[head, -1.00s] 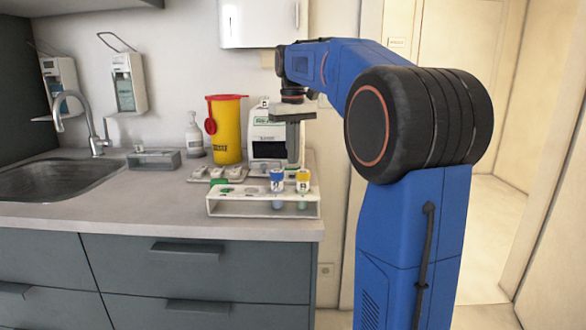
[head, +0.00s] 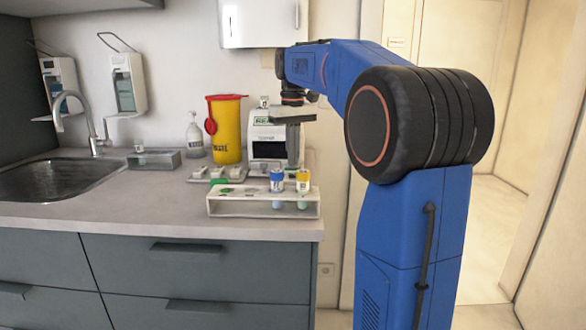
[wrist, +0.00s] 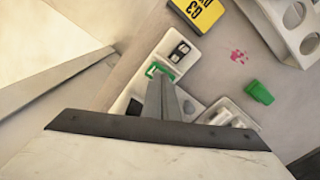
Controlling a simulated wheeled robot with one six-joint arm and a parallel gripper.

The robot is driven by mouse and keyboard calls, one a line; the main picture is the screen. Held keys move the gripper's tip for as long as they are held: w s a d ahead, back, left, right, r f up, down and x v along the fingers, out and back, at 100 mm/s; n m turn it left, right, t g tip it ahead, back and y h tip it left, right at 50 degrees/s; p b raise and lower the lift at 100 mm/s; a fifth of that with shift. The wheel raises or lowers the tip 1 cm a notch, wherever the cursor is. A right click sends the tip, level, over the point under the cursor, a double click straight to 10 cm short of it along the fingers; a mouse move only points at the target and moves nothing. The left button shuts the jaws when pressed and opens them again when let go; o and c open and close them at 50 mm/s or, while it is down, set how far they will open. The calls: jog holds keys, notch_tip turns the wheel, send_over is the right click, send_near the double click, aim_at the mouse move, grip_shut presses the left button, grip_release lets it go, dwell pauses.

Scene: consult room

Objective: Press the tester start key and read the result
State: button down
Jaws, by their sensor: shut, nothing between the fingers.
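The tester (head: 268,150) is a white box with a green-lit display strip on its upper front, at the back right of the counter. The small text on the display is too blurred to read. My gripper (head: 294,163) is shut and empty, pointing down in front of the tester's right side. In the wrist view my gripper (wrist: 161,80) has its closed fingertips at a green-framed key (wrist: 158,69) on the tester's white front ledge (wrist: 183,64). The fingers partly cover the key. Whether they touch it or hover just above, I cannot tell.
A white rack (head: 235,208) with blue- and yellow-capped tubes stands in front. A white tray of small cassettes (head: 212,174) lies left of the tester. A yellow sharps bin (head: 228,135) and a pump bottle (head: 194,138) stand behind. A green cap (wrist: 258,92) lies on the counter.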

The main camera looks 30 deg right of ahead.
jog(key=shift+f, duration=0.45)
jog(key=shift+r, duration=0.1)
notch_tip(320, 180, up, 7)
dwell(1.2)
jog(key=shift+s, duration=0.15)
dwell(0.4)
